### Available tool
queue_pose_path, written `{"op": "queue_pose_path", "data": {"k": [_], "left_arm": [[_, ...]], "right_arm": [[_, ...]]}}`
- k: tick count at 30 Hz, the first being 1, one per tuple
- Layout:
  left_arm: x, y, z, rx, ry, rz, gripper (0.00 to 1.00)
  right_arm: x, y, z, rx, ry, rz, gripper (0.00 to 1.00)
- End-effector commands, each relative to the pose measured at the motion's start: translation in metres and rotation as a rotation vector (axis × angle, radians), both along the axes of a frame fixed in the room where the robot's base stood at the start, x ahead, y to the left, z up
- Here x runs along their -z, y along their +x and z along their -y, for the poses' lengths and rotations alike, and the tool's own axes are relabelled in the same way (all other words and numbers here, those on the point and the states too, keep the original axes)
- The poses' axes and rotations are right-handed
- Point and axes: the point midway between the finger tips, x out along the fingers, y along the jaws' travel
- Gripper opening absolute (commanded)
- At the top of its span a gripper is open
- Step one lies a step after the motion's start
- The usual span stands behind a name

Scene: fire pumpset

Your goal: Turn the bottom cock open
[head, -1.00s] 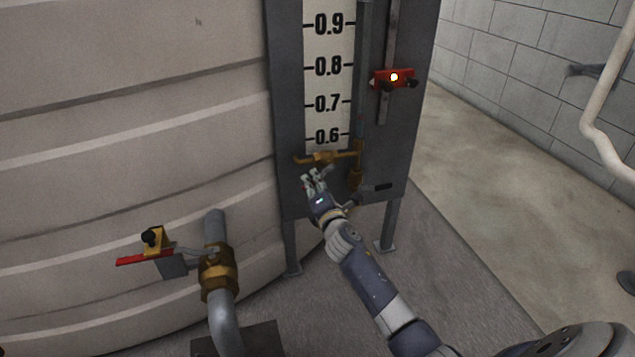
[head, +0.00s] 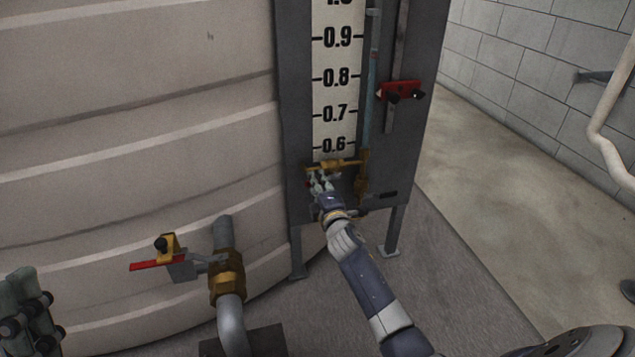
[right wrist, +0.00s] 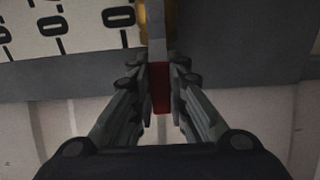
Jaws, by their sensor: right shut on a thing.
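The bottom cock (head: 345,163) is a brass fitting under the level scale, just below the 0.6 mark. My right gripper (head: 314,179) reaches up to the left end of this cock. In the right wrist view my right gripper (right wrist: 161,80) is shut on the cock's red handle (right wrist: 161,92), which shows between its fingers. The fingers hide part of the handle, so its exact angle is unclear. My left gripper (head: 28,305) is at the lower left edge, away from the cock; its jaw opening cannot be judged.
The scale board (head: 338,80) stands on a grey frame beside the large ribbed tank (head: 130,120). A red clamp (head: 401,92) sits to its upper right. A brass valve (head: 228,275) with a red lever (head: 150,266) stands at lower left.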

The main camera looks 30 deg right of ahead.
Motion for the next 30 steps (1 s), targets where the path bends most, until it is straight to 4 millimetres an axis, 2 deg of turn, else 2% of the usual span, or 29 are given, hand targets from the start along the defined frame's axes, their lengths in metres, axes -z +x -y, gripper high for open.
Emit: {"op": "queue_pose_path", "data": {"k": [11,12,14,25,30], "left_arm": [[0.001,0.001,0.000,-0.001,0.003,-0.007,0.40],[0.001,0.001,0.000,-0.001,0.003,-0.007,0.40],[0.001,0.001,0.000,-0.001,0.002,-0.006,0.40],[0.002,0.001,0.000,0.001,0.002,-0.007,0.40],[0.001,0.001,0.000,0.001,0.001,-0.006,0.40]], "right_arm": [[0.001,0.000,0.000,0.001,0.015,0.002,0.00],[0.001,0.000,0.000,0.001,0.016,0.002,0.23],[0.001,0.000,0.000,0.001,0.014,0.002,0.36],[0.000,-0.002,0.000,0.000,0.009,0.002,0.36],[0.001,-0.015,-0.003,0.000,0.008,0.002,0.36]]}}
